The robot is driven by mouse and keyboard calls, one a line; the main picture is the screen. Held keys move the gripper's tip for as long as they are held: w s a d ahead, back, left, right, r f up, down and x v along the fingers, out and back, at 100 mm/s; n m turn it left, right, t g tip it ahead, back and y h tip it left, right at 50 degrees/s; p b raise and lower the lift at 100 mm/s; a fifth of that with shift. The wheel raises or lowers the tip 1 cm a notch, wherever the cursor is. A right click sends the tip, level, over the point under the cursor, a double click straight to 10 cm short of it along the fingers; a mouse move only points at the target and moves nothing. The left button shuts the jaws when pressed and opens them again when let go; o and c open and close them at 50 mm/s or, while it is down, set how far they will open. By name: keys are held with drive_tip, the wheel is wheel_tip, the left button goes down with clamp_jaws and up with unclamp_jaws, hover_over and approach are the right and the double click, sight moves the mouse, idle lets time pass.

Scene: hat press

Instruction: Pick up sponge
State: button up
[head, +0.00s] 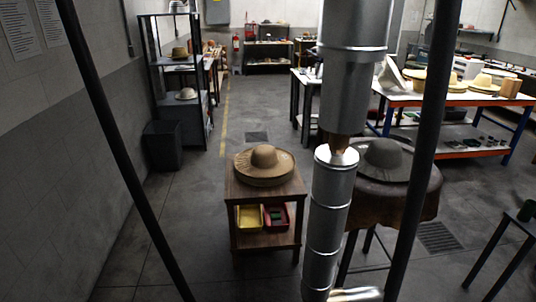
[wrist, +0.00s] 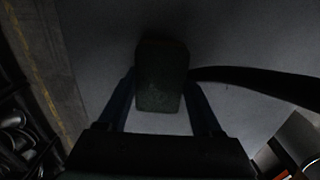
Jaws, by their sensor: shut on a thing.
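The sponge (wrist: 160,98) shows in the wrist view as a dark green-grey block, poorly lit. It sits upright in the picture between the two fingers of my gripper (wrist: 160,78), which are shut on its sides. The background behind the sponge is a plain pale grey surface. I cannot tell how far the sponge is from that surface. In the head view my arm runs down the middle, and I cannot make out the gripper or the held sponge there.
A wooden stand (head: 265,192) holds a tan hat (head: 264,158), with yellow (head: 249,218) and red bins below. A grey hat (head: 383,157) lies on a round stand (head: 400,197) behind my arm. A dark curved strip (wrist: 260,84) crosses the wrist view's right side. Floor is open at left.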

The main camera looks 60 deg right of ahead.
wheel_tip(320, 180, up, 10)
drive_tip(key=shift+r, duration=0.1)
idle(0.4)
